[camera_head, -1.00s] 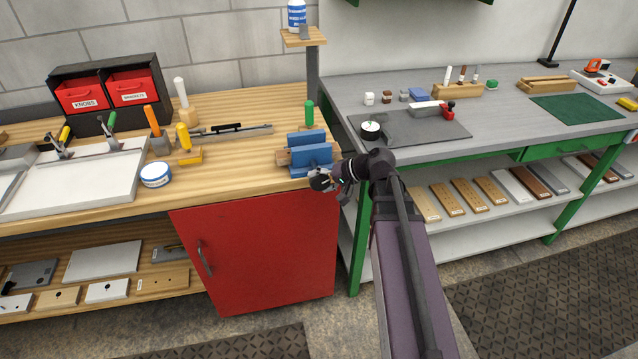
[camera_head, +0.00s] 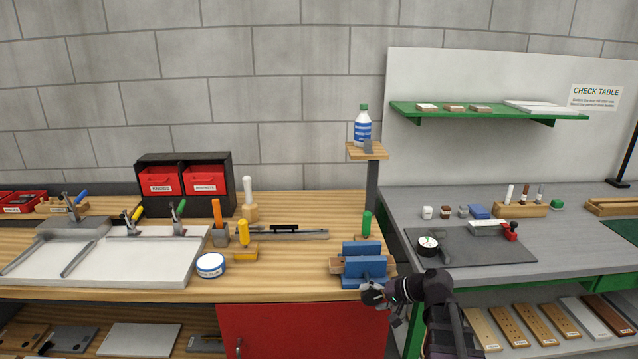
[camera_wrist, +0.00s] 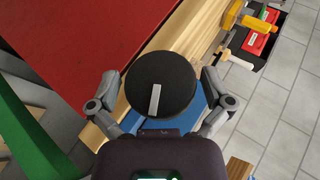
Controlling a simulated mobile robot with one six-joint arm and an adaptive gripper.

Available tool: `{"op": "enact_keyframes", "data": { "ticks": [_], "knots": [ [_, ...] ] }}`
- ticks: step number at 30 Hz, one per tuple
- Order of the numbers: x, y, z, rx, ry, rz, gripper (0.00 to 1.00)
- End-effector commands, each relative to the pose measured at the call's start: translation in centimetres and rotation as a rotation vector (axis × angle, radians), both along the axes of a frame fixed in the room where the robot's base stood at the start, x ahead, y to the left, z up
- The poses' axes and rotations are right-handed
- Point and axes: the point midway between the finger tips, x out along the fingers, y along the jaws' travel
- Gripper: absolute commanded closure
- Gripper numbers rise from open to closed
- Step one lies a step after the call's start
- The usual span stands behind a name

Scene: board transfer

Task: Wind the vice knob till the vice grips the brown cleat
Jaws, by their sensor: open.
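The blue vice (camera_head: 364,266) stands at the front right corner of the wooden bench. A brown wooden piece, apparently the cleat (camera_head: 337,265), sticks out to the left between its jaws; I cannot tell whether the jaws touch it. The round black vice knob (camera_wrist: 160,85), with a pale grey bar mark, fills the middle of the wrist view. My gripper (camera_head: 372,294) is at the vice's front. In the wrist view its open fingers (camera_wrist: 160,78) stand on either side of the knob; contact is unclear. Blue vice body shows partly behind the knob.
A green-handled tool (camera_head: 367,225) stands behind the vice, and a post with a small shelf (camera_head: 368,151) holding a bottle rises beyond. A blue-white tin (camera_head: 211,265) lies left. The grey check table (camera_head: 560,235) is right. Bare bench top lies between tin and vice.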

Motion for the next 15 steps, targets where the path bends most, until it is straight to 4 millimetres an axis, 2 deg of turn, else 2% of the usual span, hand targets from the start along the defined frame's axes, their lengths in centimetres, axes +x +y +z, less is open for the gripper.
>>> {"op": "enact_keyframes", "data": {
  "ticks": [8, 15],
  "knots": [
    [-2.2, 1.2, -0.6, -0.14, 0.059, 0.063, 0.0],
    [-5.7, 1.9, -1.4, -0.381, 0.155, 0.154, 0.0]
  ]
}}
